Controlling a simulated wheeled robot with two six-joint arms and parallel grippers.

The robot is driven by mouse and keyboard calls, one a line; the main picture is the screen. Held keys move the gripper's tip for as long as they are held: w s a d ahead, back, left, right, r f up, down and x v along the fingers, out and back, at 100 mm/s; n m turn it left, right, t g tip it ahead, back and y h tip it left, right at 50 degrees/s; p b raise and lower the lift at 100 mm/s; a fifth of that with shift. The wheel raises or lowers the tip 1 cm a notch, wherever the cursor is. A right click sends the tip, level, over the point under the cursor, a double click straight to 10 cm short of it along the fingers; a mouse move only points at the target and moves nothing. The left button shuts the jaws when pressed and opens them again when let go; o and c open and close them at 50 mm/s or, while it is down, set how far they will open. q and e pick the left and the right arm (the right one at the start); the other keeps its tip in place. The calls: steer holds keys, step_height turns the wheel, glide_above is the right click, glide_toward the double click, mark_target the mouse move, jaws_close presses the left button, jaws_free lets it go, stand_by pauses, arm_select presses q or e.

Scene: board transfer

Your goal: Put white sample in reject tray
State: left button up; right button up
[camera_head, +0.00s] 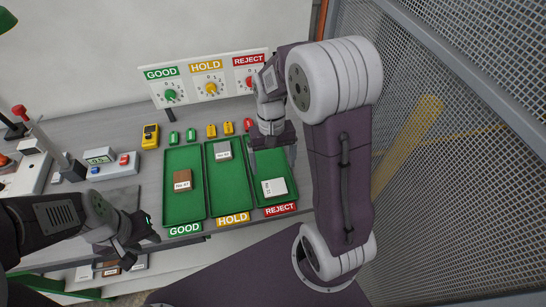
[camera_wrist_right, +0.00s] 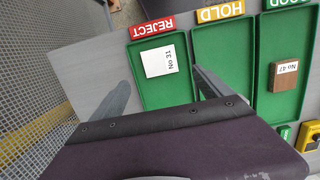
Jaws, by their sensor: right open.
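The white sample (camera_head: 274,187), labelled No 31 in the right wrist view (camera_wrist_right: 157,60), lies flat in the green reject tray (camera_head: 262,150), near its labelled front end. My right gripper (camera_head: 272,160) is open and empty above the reject tray, with nothing between its fingers. In the right wrist view (camera_wrist_right: 160,92) the sample shows ahead of and between the two fingers, apart from them. My left gripper (camera_head: 130,243) is at the lower left, by the table's front edge left of the good tray. Its jaw opening is not clear.
The good tray (camera_head: 184,211) holds a brown sample (camera_head: 183,180); the hold tray (camera_head: 230,200) holds a grey sample (camera_head: 222,150). A counter board (camera_head: 208,80) stands behind the trays. A yellow meter (camera_head: 150,136) sits left. A mesh fence (camera_head: 440,130) is at right.

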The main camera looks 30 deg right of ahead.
steer(key=s+a+f+n+t, duration=0.1)
steer(key=s+a+n+t, duration=0.1)
steer(key=s, duration=0.3)
steer(key=shift+s+a+f+t, duration=0.3)
steer(key=shift+s+t, duration=0.05)
steer(key=shift+t, duration=0.05)
